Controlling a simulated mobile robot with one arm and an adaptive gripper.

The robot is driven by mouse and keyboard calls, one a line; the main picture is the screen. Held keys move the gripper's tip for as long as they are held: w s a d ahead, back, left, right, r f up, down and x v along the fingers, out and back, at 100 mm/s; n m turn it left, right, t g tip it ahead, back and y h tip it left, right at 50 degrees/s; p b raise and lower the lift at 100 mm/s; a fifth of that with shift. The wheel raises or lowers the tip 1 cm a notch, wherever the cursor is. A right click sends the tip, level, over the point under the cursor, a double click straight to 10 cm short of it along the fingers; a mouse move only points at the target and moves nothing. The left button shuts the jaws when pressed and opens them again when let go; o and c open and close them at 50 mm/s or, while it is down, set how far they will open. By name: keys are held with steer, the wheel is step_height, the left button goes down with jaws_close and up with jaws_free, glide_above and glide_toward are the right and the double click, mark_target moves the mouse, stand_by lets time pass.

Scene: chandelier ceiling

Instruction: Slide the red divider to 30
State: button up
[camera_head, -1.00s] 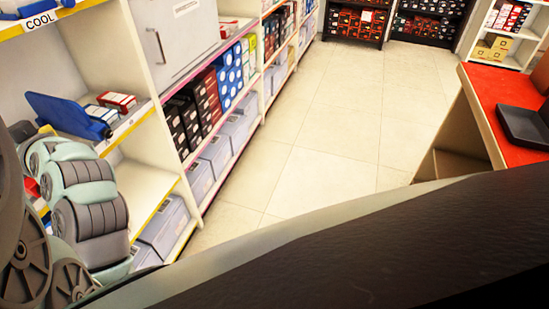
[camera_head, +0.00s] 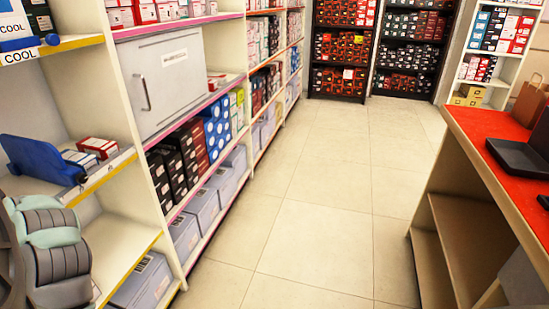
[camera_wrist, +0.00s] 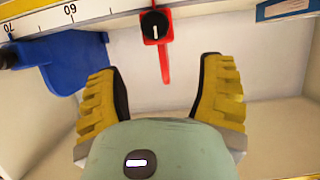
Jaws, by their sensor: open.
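The red divider (camera_wrist: 163,50) is at the top middle of the wrist view, with a black round knob on the scale strip (camera_wrist: 105,12) and a thin red arm pointing down. The strip's numbers 60 and 70 appear upside down to the left of the divider; its exact reading cannot be told. My gripper (camera_wrist: 160,75) is open, its two yellow ribbed fingers apart, with the red arm's tip between them and no visible contact. A blue divider (camera_wrist: 68,62) is left of the gripper; a blue divider also shows in the head view (camera_head: 40,160). The red divider is not visible there.
Small red-and-white boxes (camera_head: 98,147) sit on the shelf beside the blue divider. A grey cabinet (camera_head: 180,75) and stacked boxes fill the shelves behind. A red-topped counter (camera_head: 480,130) stands at right. The floor (camera_head: 330,200) between is clear.

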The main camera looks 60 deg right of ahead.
steer(key=shift+x, duration=4.2)
steer(key=shift+a, duration=0.1)
steer(key=shift+o, duration=0.4)
steer(key=shift+f, duration=0.1)
steer(key=shift+s, duration=0.1)
jaws_close()
